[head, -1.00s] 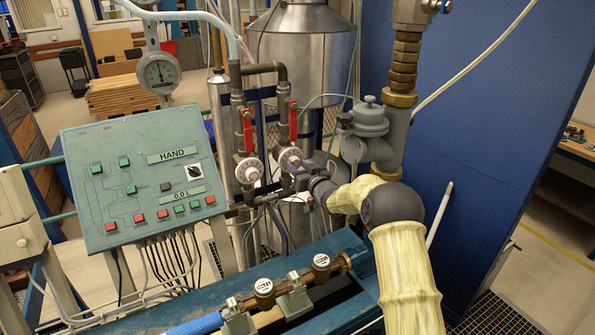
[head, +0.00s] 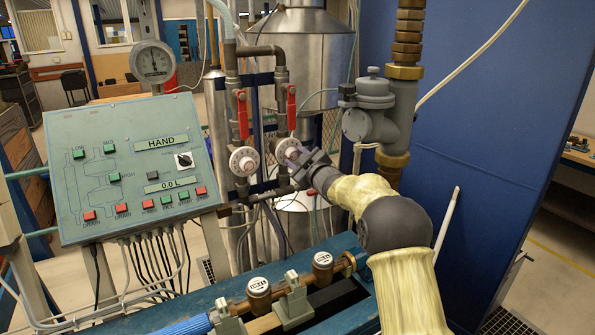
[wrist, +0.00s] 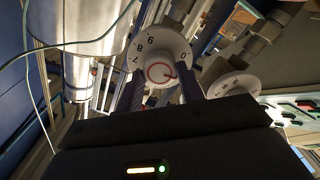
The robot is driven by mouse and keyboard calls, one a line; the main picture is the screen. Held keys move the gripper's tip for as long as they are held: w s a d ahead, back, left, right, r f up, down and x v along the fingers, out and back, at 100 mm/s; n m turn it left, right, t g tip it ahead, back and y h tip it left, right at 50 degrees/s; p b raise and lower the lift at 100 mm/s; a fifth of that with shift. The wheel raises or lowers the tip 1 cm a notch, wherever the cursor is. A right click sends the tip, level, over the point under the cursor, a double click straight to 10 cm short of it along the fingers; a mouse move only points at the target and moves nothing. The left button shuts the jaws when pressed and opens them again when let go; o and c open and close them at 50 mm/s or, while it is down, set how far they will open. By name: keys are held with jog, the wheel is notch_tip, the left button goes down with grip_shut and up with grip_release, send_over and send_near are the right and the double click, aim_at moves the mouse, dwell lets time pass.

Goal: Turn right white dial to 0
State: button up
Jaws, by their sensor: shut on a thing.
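The right white dial (head: 288,151) is a round numbered dial on a pipe below a red lever. My gripper (head: 297,156) reaches it from the right and is shut on it. In the wrist view the right white dial (wrist: 158,52) sits between the two dark fingers of my gripper (wrist: 162,82). Its face shows a red ring with a red mark at the lower right and digits around the rim, with a 0 near the right finger. The fingers hide part of the rim. The left white dial (head: 244,161) stands apart; it also shows in the wrist view (wrist: 234,86).
A green control panel (head: 105,135) with buttons stands at left, reading HAND and 0.0 L. Red levers (head: 242,115) sit above the dials. A blue bench with brass meters (head: 258,290) lies below.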

jog(key=n+b, duration=0.4)
jog(key=shift+f+n, duration=0.35)
jog(key=shift+n, duration=0.05)
jog(key=shift+r+n+b, duration=0.1)
jog(key=shift+n+b, duration=0.95)
jog(key=shift+n, duration=0.55)
jog(key=o, duration=1)
jog(key=shift+a, duration=0.1)
jog(key=shift+r, duration=0.15)
jog(key=shift+r, duration=0.1)
